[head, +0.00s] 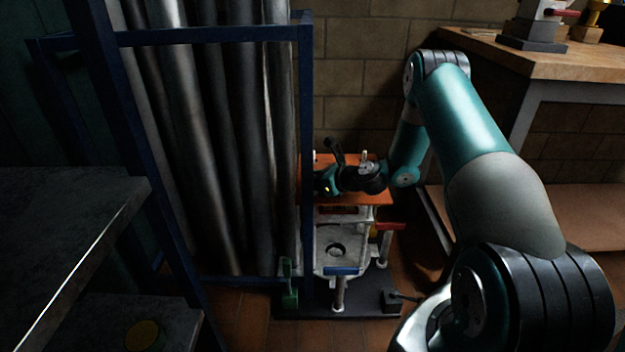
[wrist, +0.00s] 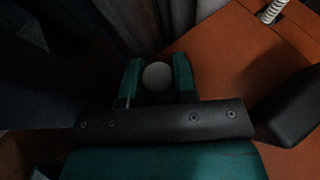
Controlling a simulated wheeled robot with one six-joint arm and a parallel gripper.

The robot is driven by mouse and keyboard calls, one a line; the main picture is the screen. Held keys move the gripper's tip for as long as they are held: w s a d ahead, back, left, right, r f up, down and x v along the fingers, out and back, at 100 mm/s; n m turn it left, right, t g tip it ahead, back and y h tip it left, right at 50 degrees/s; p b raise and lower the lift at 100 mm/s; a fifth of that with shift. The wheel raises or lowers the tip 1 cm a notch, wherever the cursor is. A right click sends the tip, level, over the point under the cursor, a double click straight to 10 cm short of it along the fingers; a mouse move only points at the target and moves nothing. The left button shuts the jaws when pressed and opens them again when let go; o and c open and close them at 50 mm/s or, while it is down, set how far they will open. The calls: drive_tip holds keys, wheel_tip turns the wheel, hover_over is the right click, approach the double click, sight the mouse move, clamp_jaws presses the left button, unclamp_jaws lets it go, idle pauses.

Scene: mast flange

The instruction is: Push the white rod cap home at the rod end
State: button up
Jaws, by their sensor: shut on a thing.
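The white rod cap (wrist: 157,76) shows as a pale round disc between the two teal fingers of my gripper (wrist: 157,84) in the wrist view. My gripper is shut on it. The rod end under the cap is hidden, so I cannot tell how far the cap sits on it. In the head view my gripper (head: 322,183) is low over the left part of the orange plate (head: 362,196), and the cap cannot be made out there. A white ribbed rod (wrist: 274,10) stands on the orange plate at the upper right of the wrist view.
Tall grey pipes (head: 190,110) in a blue frame (head: 306,130) stand close left of my gripper. Below the orange plate is a pale plate with a hole (head: 335,268), with red and blue parts around it. A wooden bench (head: 560,58) stands at right.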

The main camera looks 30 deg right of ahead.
drive_tip(key=o, duration=1)
drive_tip(key=shift+s, duration=0.1)
drive_tip(key=p+v, duration=0.5)
drive_tip(key=v, duration=1.2)
drive_tip(key=shift+r, duration=0.2)
